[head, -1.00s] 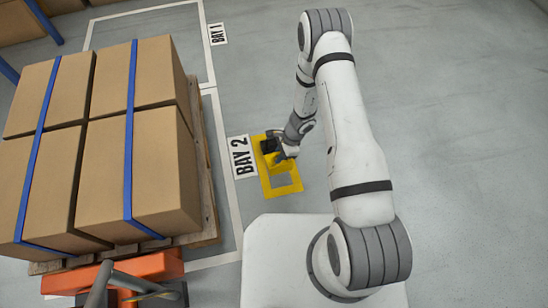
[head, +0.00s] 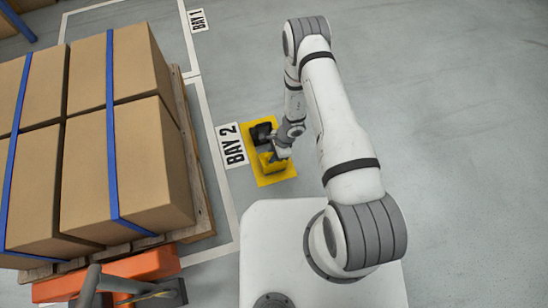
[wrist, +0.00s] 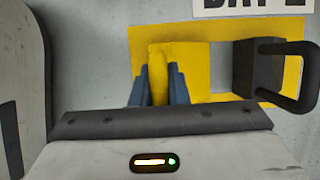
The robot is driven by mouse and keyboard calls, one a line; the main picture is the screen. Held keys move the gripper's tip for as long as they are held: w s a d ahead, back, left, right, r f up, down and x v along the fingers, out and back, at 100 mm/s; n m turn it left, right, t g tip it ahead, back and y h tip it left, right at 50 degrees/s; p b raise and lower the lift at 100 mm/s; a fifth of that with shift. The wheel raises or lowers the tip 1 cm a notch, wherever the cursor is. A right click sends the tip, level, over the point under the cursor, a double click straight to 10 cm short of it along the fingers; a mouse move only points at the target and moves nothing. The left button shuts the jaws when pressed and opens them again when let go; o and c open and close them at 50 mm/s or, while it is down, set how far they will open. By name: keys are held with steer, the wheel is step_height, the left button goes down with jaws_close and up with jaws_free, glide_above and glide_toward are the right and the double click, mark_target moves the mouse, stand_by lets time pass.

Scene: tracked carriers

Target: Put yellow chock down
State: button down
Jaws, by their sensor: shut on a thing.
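The yellow chock (head: 271,163) is over the near half of the yellow floor outline (head: 282,178). It also shows in the wrist view (wrist: 158,75), with its raised grip between the two blue-grey fingers. My gripper (head: 279,150) is shut on it. The arm partly hides the chock in the head view, and I cannot tell whether its underside touches the floor. A black chock (head: 261,132) with a loop handle stands in the far half of the outline. In the wrist view this black chock (wrist: 262,75) is to the right of the yellow one, with a gap between.
The BAY 2 label (head: 232,146) lies left of the outline. A pallet (head: 200,205) stacked with strapped cartons (head: 125,170) stands farther left, with an orange carrier (head: 140,267) at its near end. The floor right of my arm is clear.

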steer(key=shift+f, duration=0.6)
steer(key=c, duration=1.4)
jaws_free()
